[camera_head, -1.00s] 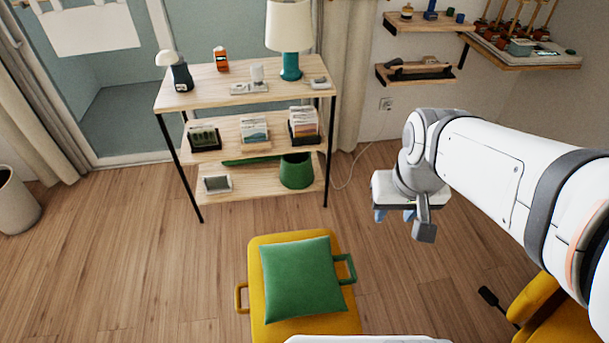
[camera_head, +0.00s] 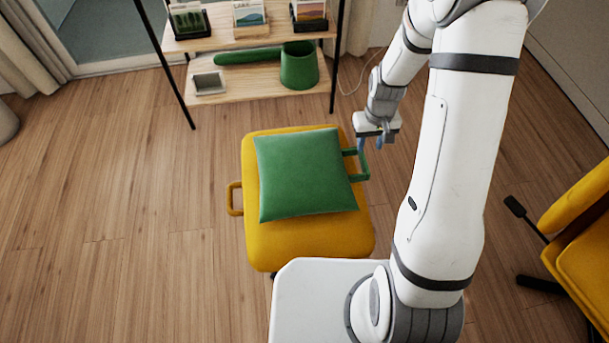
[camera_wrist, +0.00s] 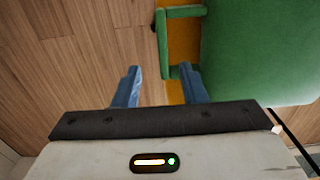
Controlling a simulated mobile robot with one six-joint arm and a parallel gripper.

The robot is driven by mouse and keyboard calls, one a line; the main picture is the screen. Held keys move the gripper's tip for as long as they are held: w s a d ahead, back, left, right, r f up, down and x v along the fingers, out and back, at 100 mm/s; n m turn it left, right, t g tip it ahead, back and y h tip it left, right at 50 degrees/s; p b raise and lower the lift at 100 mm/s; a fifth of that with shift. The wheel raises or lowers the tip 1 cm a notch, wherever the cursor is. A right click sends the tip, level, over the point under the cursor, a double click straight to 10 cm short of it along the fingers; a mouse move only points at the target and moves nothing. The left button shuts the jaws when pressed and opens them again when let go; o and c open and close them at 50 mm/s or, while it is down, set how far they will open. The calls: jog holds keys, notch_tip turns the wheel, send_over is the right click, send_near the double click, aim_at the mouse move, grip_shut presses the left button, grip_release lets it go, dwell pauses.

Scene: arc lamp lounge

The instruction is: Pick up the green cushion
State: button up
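The green cushion (camera_head: 303,174) is square and lies flat on the yellow ottoman (camera_head: 285,245). A green loop handle (camera_head: 362,166) sticks out from its right side, past the ottoman's edge. My gripper (camera_head: 371,145) is at the handle's far right end, pointing down. In the wrist view my gripper (camera_wrist: 163,76) is open, with two blue fingers apart. The cushion (camera_wrist: 258,50) fills the upper right there. The handle (camera_wrist: 163,42) shows just beyond the fingers, its near end close to the right finger. I cannot tell whether they touch.
A wooden shelf (camera_head: 245,83) with a green pot (camera_head: 299,66) stands behind the ottoman. A yellow chair (camera_head: 585,240) is at the right. A yellow handle (camera_head: 234,198) is on the ottoman's left side. The wooden floor at left is clear.

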aim_at(365, 159)
notch_tip(365, 159, down, 9)
jog(key=b, duration=0.3)
jog(key=shift+s+a+r, duration=0.1)
jog(key=shift+a, duration=0.05)
jog(key=shift+r, duration=0.1)
jog(key=shift+c, duration=0.6)
grip_shut()
